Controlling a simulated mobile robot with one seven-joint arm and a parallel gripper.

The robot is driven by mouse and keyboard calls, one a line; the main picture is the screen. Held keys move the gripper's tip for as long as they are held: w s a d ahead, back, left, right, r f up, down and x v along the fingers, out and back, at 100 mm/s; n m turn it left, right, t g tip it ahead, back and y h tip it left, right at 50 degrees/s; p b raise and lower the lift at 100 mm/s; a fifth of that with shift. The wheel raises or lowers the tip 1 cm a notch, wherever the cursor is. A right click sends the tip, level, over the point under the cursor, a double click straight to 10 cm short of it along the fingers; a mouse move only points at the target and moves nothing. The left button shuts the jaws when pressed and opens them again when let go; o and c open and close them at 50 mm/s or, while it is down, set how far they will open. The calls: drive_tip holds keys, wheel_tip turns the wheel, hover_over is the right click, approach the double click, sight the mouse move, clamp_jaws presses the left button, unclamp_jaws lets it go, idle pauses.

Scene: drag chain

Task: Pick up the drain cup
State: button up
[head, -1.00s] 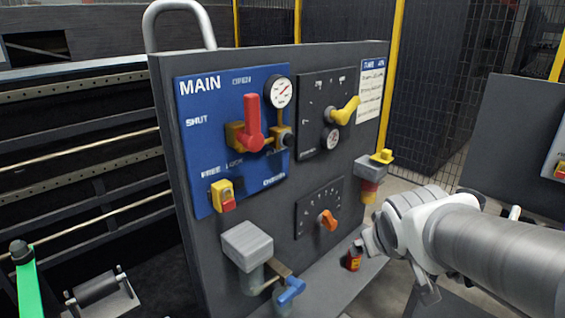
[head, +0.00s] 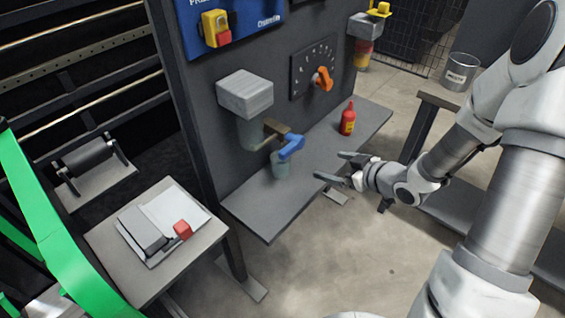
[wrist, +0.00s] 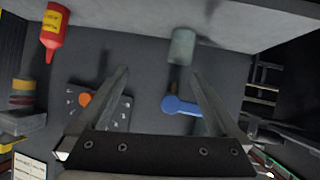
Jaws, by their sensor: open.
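The drain cup (head: 280,165) is a small grey-green cup standing on the grey shelf (head: 330,150), below the blue valve handle (head: 291,147). My gripper (head: 332,166) is open and empty, to the right of the cup, with its fingers pointing left toward it and a gap between. The wrist picture is upside down. There the cup (wrist: 182,46) hangs from the shelf at the top, beyond the fingertips of my gripper (wrist: 160,74) and nearer the right finger. The blue handle (wrist: 184,106) shows beside that finger.
A red bottle (head: 348,118) stands on the shelf, behind and right of the cup. A grey box-shaped fitting (head: 245,93) with a bowl and pipe is on the panel above the cup. An orange knob (head: 322,79) is higher up. A small table (head: 110,242) stands front left.

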sight(288, 167)
drive_tip(key=w+a+f+b, duration=0.1)
drive_tip(key=w+a+f, duration=0.1)
drive_tip(key=a, duration=0.1)
drive_tip(key=w+a+f+y+b, duration=0.1)
drive_tip(key=w+a+f, duration=0.1)
drive_tip(key=a, duration=0.1)
drive_tip(key=w+a+f+y+b, duration=0.1)
drive_tip(key=w+a+f+b, duration=0.1)
drive_tip(key=a+f, duration=0.1)
drive_tip(key=shift+a, duration=0.5)
drive_tip(key=w+a+f+b, duration=0.2)
drive_tip(key=a, duration=0.1)
drive_tip(key=shift+f, duration=0.25)
drive_tip(key=shift+w+a+f, duration=0.1)
drive_tip(key=shift+w+a, duration=0.25)
drive_tip(key=shift+w, duration=0.05)
drive_tip(key=c, duration=1.5)
